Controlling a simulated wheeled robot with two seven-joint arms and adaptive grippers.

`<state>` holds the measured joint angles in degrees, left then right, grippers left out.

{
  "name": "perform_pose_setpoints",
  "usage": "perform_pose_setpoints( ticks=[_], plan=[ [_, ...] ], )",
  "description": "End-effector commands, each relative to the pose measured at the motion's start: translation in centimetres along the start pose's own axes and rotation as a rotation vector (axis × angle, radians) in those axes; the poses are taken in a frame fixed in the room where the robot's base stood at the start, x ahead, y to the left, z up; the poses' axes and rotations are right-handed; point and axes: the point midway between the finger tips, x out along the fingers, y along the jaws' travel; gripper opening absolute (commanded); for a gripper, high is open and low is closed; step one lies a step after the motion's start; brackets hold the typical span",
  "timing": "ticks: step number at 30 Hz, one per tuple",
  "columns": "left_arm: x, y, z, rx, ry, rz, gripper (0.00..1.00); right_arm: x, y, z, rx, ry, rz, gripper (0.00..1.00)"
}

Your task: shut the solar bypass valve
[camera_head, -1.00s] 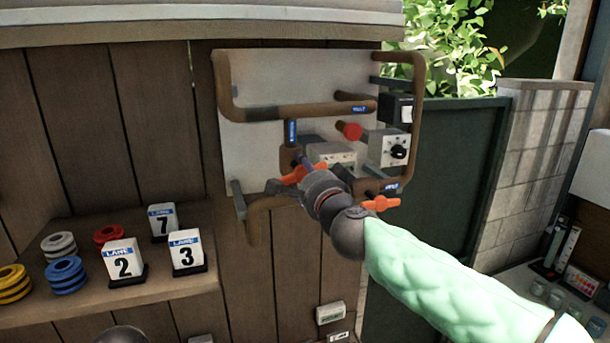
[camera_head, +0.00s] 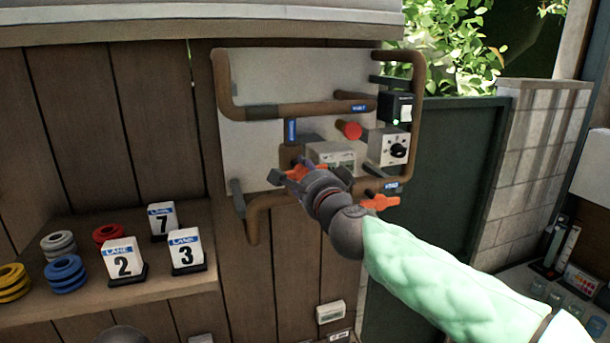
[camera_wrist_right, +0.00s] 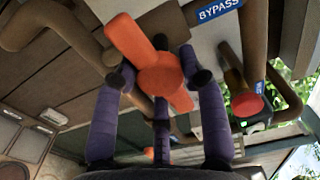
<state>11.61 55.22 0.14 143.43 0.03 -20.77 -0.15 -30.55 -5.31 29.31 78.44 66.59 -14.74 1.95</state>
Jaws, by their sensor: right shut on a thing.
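The bypass valve's orange handle (camera_head: 306,171) is on the short upright pipe with a blue label (camera_head: 291,131), left of centre on the wall panel. My right gripper (camera_head: 298,178) is at this handle and partly hides it. In the right wrist view, the orange handle (camera_wrist_right: 155,65) lies between the purple fingers of the gripper (camera_wrist_right: 160,77), one finger on each side. A blue BYPASS label (camera_wrist_right: 218,10) shows on the pipe beside it. The gripper is shut on the handle.
A second orange handle (camera_head: 380,202) sits on the lower pipe, close to my right wrist. A red round knob (camera_head: 350,130), a dial box (camera_head: 388,148) and a switch box with a green light (camera_head: 396,122) are at the right. Lane markers (camera_head: 186,250) stand on a shelf at left.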

Motion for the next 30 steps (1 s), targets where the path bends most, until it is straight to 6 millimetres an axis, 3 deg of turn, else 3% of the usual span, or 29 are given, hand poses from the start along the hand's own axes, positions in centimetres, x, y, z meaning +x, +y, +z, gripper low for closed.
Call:
perform_pose_setpoints(
  ticks=[14, 15, 17, 30],
  plan=[
    [0.11, -0.04, 0.0, 0.0, 0.0, 0.0, 0.4, -0.2, -0.77, -0.27, 0.099, 0.003, -0.013, 0.09],
    [0.11, -0.04, 0.0, 0.0, 0.0, 0.0, 0.4, -0.2, -0.79, -0.28, 0.099, 0.004, -0.013, 0.47],
    [0.11, -0.04, 0.0, 0.0, 0.0, 0.0, 0.4, -0.21, -0.81, -0.28, 0.099, 0.003, -0.013, 0.62],
    [0.12, -0.05, 0.0, 0.0, 0.0, 0.0, 0.4, -0.13, -0.48, -0.1, 0.096, 0.0, -0.008, 0.62]
  ],
)
